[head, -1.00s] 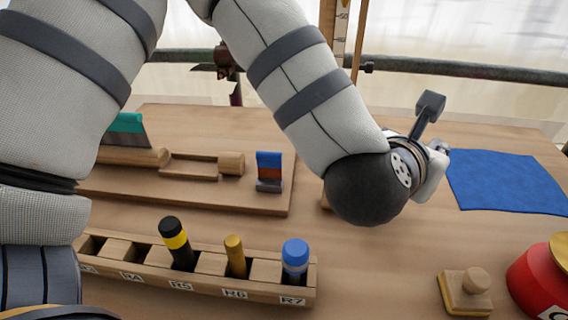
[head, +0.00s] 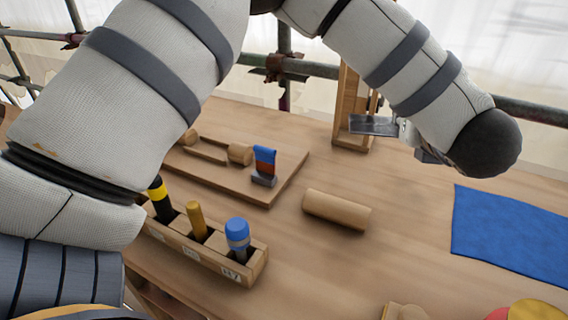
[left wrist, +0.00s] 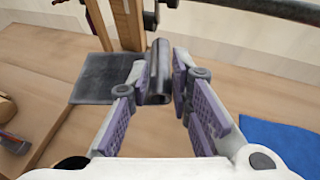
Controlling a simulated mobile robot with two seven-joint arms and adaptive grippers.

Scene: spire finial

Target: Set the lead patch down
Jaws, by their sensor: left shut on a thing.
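The lead patch is a flat dark grey sheet (head: 372,125) with a rolled or folded edge. It shows near the wooden upright at the back of the bench. My left gripper (head: 404,129) is shut on it from the right side. In the left wrist view the fingers (left wrist: 160,76) close on the folded edge, and the flat sheet (left wrist: 100,80) extends to the left. The sheet lies roughly level. I cannot tell whether it touches the bench. My right gripper is not in view.
A wooden roller (head: 336,210) lies mid-bench. A blue cloth (head: 510,234) is at right. A labelled rack (head: 212,262) with tools stands front left, near a board with a blue-and-red piece (head: 264,162). A wooden upright (head: 349,105) stands behind. Bare bench lies between roller and cloth.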

